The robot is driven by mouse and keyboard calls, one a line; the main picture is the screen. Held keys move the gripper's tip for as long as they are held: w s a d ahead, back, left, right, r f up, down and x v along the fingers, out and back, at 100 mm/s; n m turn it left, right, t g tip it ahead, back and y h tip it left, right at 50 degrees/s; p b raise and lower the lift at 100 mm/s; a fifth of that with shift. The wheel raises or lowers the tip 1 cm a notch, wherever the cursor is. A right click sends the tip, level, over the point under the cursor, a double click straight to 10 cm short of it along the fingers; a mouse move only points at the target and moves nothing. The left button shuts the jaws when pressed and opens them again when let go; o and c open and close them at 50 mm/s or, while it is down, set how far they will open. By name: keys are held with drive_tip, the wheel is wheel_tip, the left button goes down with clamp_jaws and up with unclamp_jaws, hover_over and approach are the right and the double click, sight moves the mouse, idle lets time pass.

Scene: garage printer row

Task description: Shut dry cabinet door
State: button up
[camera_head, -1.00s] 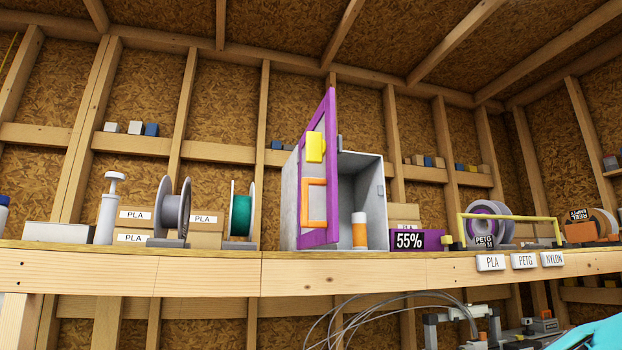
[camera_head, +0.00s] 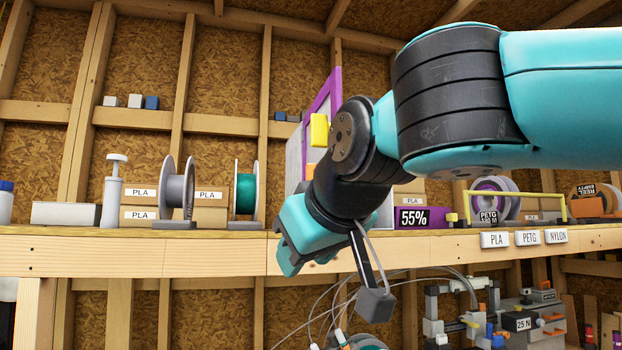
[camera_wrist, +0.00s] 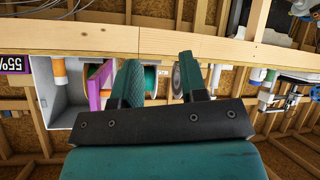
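The dry cabinet is mostly hidden behind my arm in the head view. Its open door, with a purple frame (camera_head: 322,95) and a yellow block (camera_head: 319,130) on it, shows above my wrist. The wrist view is upside down. There the grey cabinet (camera_wrist: 68,112) is at left, with its door (camera_wrist: 97,88) standing out from it, close to my left-hand finger. My gripper (camera_wrist: 160,62) is open and empty, with a wide gap between its fingers. In the head view my gripper (camera_head: 287,262) is in front of the shelf edge; whether it touches the door cannot be told.
The wooden shelf (camera_head: 150,250) runs across the view. Left of the cabinet are a teal spool (camera_head: 245,192), a grey spool (camera_head: 176,188), PLA boxes (camera_head: 210,205) and a white pump bottle (camera_head: 112,192). A purple 55% display (camera_head: 420,217) stands at right. Cables and machines lie below.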

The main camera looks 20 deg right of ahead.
drive_tip(key=s+d+r+m+t+h+p, duration=0.1)
drive_tip(key=s+d+r+m, duration=0.15)
drive_tip(key=r, duration=0.55)
drive_tip(key=s+d+r+m+t+h+p, duration=0.1)
drive_tip(key=s+r+m+t, duration=0.15)
drive_tip(key=r, duration=0.65)
drive_tip(key=f+p+x, duration=0.1)
drive_tip(key=x, duration=1.6)
drive_tip(key=shift+f+g+p, duration=0.25)
drive_tip(key=shift+g+p, duration=0.05)
drive_tip(key=shift+g, duration=0.05)
drive_tip(key=shift+w, duration=0.1)
clamp_jaws()
